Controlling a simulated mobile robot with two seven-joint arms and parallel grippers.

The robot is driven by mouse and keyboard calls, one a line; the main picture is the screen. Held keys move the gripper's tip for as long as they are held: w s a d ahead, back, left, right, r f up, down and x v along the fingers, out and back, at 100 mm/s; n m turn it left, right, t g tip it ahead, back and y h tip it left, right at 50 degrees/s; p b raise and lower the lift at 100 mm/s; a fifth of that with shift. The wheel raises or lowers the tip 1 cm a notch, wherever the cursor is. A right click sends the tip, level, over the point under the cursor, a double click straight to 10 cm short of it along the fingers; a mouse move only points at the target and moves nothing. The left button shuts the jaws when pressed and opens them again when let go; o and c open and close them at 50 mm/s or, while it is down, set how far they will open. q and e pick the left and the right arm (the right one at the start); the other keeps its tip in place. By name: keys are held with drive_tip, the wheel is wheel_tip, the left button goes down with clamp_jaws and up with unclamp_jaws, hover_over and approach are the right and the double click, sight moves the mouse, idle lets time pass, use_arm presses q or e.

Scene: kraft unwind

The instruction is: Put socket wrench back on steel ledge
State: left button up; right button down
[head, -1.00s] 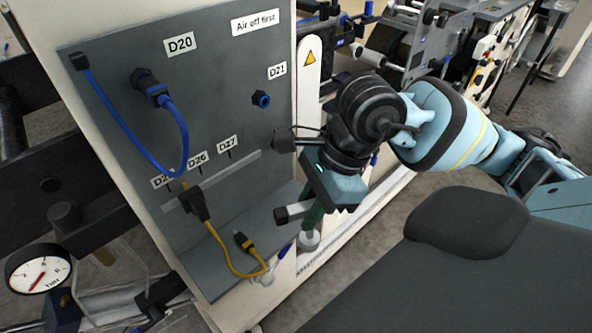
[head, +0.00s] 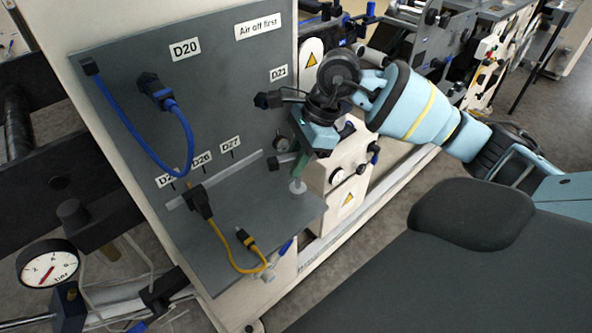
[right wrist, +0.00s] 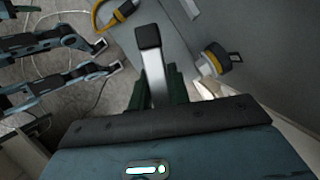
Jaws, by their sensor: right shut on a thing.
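My right gripper (head: 297,158) is over the right part of the steel ledge (head: 290,212), close to the grey panel.
A yellow cable with a black plug (head: 245,238) lies on the ledge's front part. A blue cable (head: 187,130) hangs from the panel (head: 225,90). A white cabinet with a gauge (head: 337,177) stands right of the ledge. The ledge's middle is clear.

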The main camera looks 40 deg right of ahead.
sight(296, 188)
drive_tip(key=shift+w+f, duration=0.1)
drive_tip(key=shift+f, duration=1.65)
drive_tip(key=shift+f, duration=0.1)
drive_tip(key=c, duration=1.3)
unclamp_jaws()
drive_tip(key=v, duration=1.2)
